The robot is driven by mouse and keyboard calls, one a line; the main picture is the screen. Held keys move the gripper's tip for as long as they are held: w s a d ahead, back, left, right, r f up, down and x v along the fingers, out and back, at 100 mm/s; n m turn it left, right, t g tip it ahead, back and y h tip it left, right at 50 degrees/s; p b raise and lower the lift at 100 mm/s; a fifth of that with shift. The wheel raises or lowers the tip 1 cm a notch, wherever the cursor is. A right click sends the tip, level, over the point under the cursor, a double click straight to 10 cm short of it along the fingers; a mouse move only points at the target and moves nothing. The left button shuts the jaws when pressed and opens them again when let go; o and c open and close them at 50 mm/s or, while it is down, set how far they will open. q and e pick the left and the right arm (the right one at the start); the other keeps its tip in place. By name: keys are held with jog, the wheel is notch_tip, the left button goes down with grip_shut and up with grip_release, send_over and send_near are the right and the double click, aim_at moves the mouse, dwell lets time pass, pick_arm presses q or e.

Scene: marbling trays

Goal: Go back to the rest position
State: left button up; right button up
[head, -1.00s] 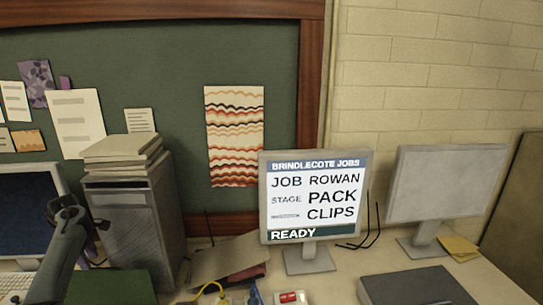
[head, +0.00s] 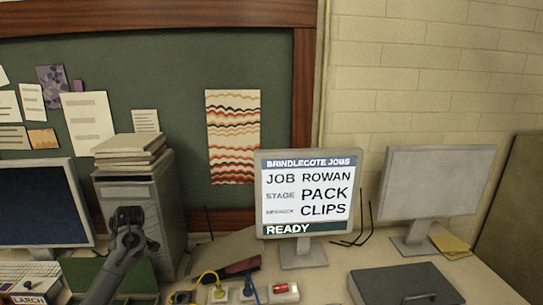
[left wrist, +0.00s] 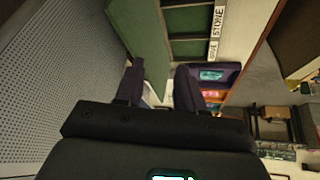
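My left gripper (left wrist: 160,74) shows in the left wrist view with its two dark fingers apart and nothing between them. Beyond the fingers are a green panel (left wrist: 142,35) and a purple tray-like box (left wrist: 222,72). In the head view my left arm rises from the bottom left, its end in front of the grey cabinet; its fingers cannot be made out there. My right gripper is in neither view. The lit monitor (head: 307,228) reads JOB ROWAN, STAGE PACK CLIPS, READY.
The dark left monitor (head: 42,205) stands close beside my left arm. Sockets with yellow and blue cords (head: 218,294) and a red-topped piece (head: 284,290) lie at the front. A dark flat case (head: 405,285) is at the right. A grey monitor (head: 438,182) stands behind it.

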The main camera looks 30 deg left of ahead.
pick_arm(q)
jog(key=w+d+f+m+t+y, duration=0.15)
jog(key=w+d+m, duration=0.3)
jog(key=m, duration=0.45)
jog(key=w+d+f+m+t+y, duration=0.1)
jog(key=w+d+f+m, duration=0.15)
jog(key=d+m, duration=0.5)
jog(key=s+d+f+m, duration=0.1)
jog(key=s+d+f, duration=0.1)
jog(key=d+f, duration=0.2)
jog(key=s+d+f+m+h, duration=0.1)
jog(key=s+d+f+m, duration=0.1)
jog(key=d+f, duration=0.2)
jog(key=s+d+f+m+t+h, duration=0.1)
jog(key=d+f, duration=0.3)
jog(key=d, duration=0.4)
jog(key=shift+s+d+f+m, duration=0.2)
jog(key=shift+s+d+m, duration=0.05)
jog(key=shift+s+m, duration=0.25)
jog(key=s+d+f+m+h, duration=0.2)
jog(key=s+d+f+h, duration=0.2)
jog(key=s+d, duration=1.2)
jog(key=s+d+r+n+h, duration=0.1)
jog(key=s+d+r+h, duration=0.15)
jog(key=s+d, duration=0.5)
notch_tip(320, 180, up, 21)
jog(key=p, duration=2)
jog(key=shift+s+a, duration=0.25)
jog(key=shift+a, duration=0.2)
